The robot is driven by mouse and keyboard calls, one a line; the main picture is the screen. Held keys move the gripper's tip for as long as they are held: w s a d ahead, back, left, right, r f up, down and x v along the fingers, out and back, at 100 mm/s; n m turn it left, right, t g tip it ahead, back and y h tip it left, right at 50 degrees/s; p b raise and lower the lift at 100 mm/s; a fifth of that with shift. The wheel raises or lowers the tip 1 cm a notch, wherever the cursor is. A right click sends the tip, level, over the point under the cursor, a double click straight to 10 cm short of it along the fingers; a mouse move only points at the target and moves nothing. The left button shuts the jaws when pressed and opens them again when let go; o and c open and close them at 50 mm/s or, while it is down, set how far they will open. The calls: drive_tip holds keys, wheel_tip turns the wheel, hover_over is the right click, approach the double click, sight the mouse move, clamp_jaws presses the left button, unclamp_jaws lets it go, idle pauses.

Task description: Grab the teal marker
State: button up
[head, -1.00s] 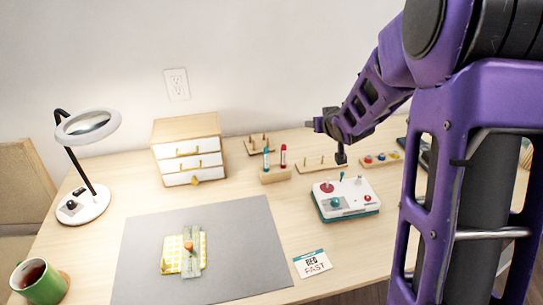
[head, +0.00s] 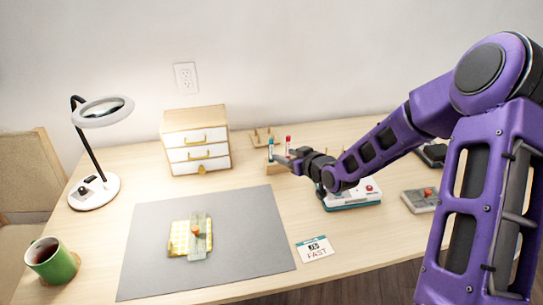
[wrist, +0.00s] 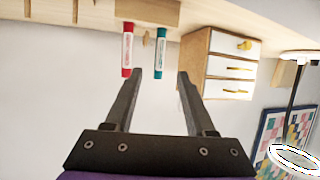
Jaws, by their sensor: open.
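The teal marker (head: 271,146) stands upright in a small wooden holder (head: 271,168), left of a red marker (head: 288,142). My gripper (head: 284,158) is open and empty, close in front of the holder and hiding part of it. In the wrist view, which is upside down, the teal marker (wrist: 161,52) shows between the two open fingertips (wrist: 160,73), with the red marker (wrist: 127,52) outside the left finger. I cannot tell how far the fingertips are from the teal marker in depth; no contact shows.
A white drawer cabinet (head: 196,153) stands left of the holder; it also shows in the wrist view (wrist: 224,69). A white-and-teal device (head: 355,198) lies below my arm. The grey mat (head: 150,255) has bare room in front.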

sight(271, 149)
drive_tip(key=b+x, duration=0.1)
drive_tip(key=x, duration=0.8)
drive_tip(key=shift+w+a, duration=0.15)
drive_tip(key=shift+w, duration=0.25)
clamp_jaws()
